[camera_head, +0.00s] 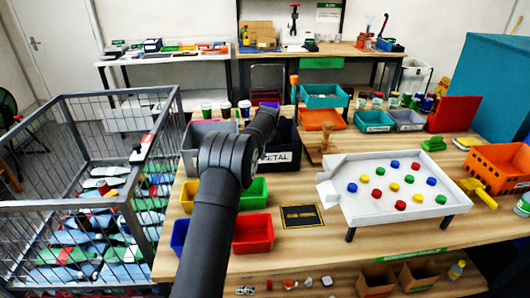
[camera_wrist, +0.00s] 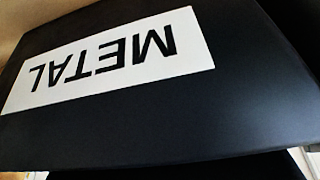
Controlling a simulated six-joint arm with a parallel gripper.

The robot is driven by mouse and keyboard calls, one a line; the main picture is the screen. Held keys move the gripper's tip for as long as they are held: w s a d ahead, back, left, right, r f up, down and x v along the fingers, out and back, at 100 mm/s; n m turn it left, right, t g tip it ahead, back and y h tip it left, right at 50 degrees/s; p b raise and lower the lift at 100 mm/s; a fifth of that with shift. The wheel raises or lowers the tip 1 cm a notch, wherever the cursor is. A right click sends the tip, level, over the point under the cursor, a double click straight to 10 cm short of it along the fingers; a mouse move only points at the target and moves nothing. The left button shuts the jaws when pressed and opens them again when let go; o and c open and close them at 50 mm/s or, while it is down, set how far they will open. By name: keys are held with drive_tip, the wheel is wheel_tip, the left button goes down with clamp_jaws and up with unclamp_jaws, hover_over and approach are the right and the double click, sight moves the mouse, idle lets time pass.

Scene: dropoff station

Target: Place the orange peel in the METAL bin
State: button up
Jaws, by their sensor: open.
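The METAL bin (camera_head: 284,166) is black with a white label and stands on the wooden table, partly hidden behind my arm. In the wrist view, its labelled black wall (camera_wrist: 230,110) fills most of the picture at close range, with the word METAL upside down. My arm reaches over to the bin in the head view. My gripper's fingers show in neither view. I cannot make out the orange peel in either view.
A grey bin (camera_head: 190,160) stands left of the METAL bin. Green, red (camera_head: 253,234) and blue trays sit nearer. A white board with coloured caps (camera_head: 345,212) stands to the right. A wire cage (camera_head: 60,205) is at left. Small items (camera_head: 290,283) lie on the lower shelf, too small to identify.

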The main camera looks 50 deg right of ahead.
drive_tip(key=shift+r, duration=0.35)
drive_tip(key=v, duration=1.2)
drive_tip(key=shift+r, duration=0.2)
drive_tip(key=x, duration=1.3)
drive_tip(key=shift+s+a+f, duration=0.1)
drive_tip(key=shift+a, duration=0.05)
drive_tip(key=shift+r, duration=0.4)
